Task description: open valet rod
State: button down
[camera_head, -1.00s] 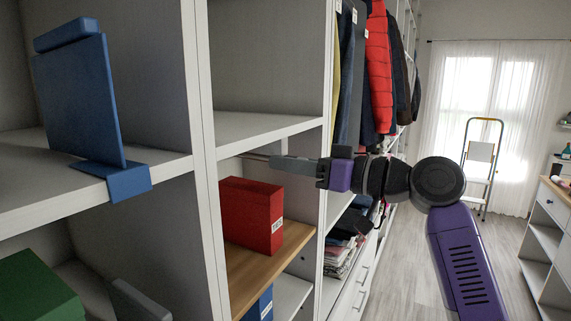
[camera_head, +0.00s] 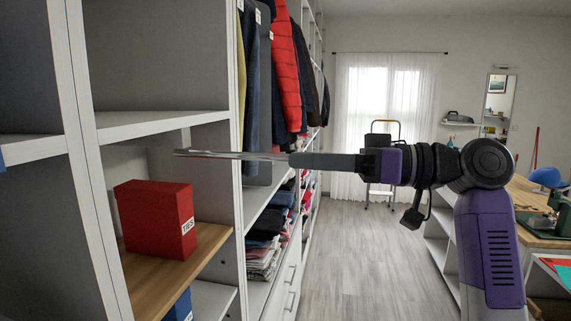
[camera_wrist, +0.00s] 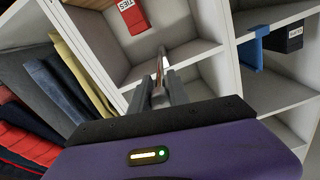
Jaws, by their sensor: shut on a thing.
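The valet rod (camera_head: 235,155) is a thin metal rod in the head view. It runs out sideways from beneath a white shelf, from near the red box's cubby toward my arm. My gripper (camera_head: 296,160) has its grey fingers shut on the rod's outer end, in front of the shelving. In the wrist view the gripper fingers (camera_wrist: 160,92) point toward the cubbies, and a short piece of the rod (camera_wrist: 159,68) shows beyond the tips. The exact contact at the fingertips is too small to see clearly.
A red box (camera_head: 156,219) stands on a wooden shelf (camera_head: 185,262) below the rod. Hanging clothes (camera_head: 285,75) and folded clothes (camera_head: 265,240) fill the bay behind. The aisle floor (camera_head: 345,250) is clear. A stepladder (camera_head: 382,160) stands by the window.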

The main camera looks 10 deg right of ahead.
jog(key=shift+s+d, duration=0.1)
jog(key=shift+d, duration=0.1)
jog(key=c, duration=1.3)
grip_release()
jog(key=shift+o, duration=0.2)
jog(key=b+v, duration=0.2)
jog(key=v, duration=0.5)
jog(key=shift+d, duration=0.35)
jog(key=shift+r, duration=0.15)
